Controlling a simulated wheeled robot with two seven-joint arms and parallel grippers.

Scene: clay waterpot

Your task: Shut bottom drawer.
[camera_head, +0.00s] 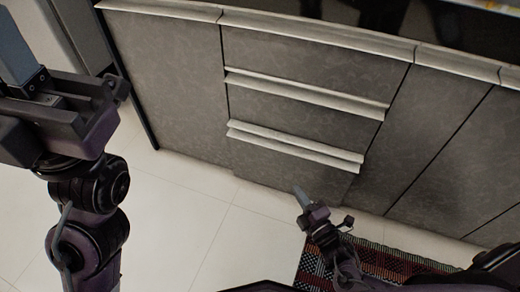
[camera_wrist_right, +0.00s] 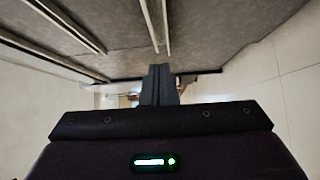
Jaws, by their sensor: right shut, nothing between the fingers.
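The bottom drawer (camera_head: 285,172) is the lowest grey patterned front in the middle column of the cabinet, under a long pale handle strip (camera_head: 295,146). Its front looks close to flush with the cabinet; I cannot tell whether a small gap remains. My right gripper (camera_head: 300,195) is low in front of the drawer's lower part, its fingers pointing up toward it. Contact is unclear. In the right wrist view its fingers (camera_wrist_right: 160,84) are together, with nothing between them. My left gripper (camera_head: 14,45) is at the upper left, away from the drawer; its fingertips are cut off.
The middle drawer (camera_head: 300,107) and upper drawer (camera_head: 310,62) look shut. Plain cabinet panels (camera_head: 170,80) flank them. A patterned rug (camera_head: 385,262) lies on the floor at lower right. Pale floor tiles (camera_head: 190,215) are clear to the left.

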